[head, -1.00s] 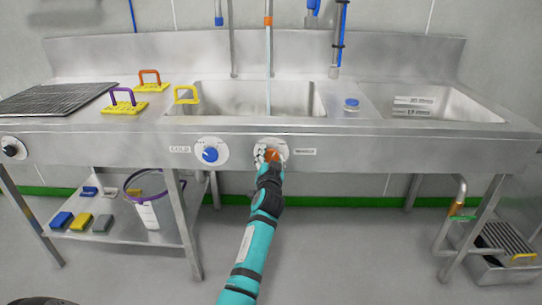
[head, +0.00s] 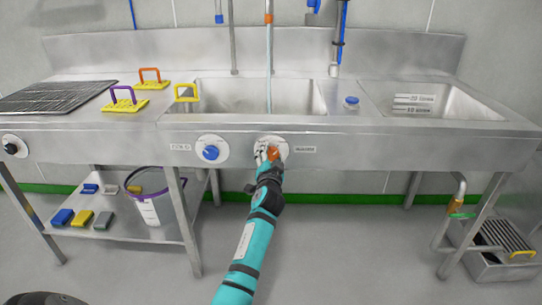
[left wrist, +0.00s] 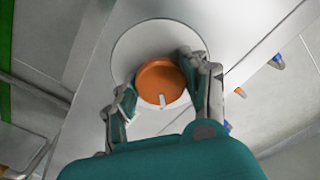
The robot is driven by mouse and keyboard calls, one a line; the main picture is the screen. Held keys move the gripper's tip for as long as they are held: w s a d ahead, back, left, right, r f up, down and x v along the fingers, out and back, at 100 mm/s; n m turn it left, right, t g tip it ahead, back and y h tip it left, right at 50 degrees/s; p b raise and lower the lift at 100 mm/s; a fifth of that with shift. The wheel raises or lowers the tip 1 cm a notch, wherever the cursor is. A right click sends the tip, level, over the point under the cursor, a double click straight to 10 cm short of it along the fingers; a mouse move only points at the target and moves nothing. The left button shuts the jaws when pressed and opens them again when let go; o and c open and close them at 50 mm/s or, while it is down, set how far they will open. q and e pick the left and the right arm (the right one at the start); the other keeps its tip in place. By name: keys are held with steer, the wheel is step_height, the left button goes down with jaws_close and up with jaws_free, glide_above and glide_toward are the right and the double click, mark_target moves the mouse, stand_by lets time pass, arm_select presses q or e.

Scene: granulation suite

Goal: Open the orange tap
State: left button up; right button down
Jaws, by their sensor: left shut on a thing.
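The orange tap (head: 279,153) is a round knob on a white disc on the front panel of the steel sink. In the left wrist view the orange knob (left wrist: 158,80) sits between both fingers, with a white pointer mark on its lower edge. My left gripper (head: 268,154) is shut on the knob, one finger on each side. In the left wrist view the gripper (left wrist: 160,88) is seen with its fingers tilted around the knob. Part of the knob is hidden by the gripper in the head view. My right gripper is not in view.
A blue knob (head: 211,153) is on the panel left of the orange one. Yellow blocks with handles (head: 125,105) stand on the counter by the sink basin (head: 300,97). A bucket (head: 150,205) and sponges are on the lower shelf. The floor in front is clear.

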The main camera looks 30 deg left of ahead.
arm_select(q)
steer(key=o, duration=1.2)
steer(key=shift+s, duration=0.1)
steer(key=v, duration=1.2)
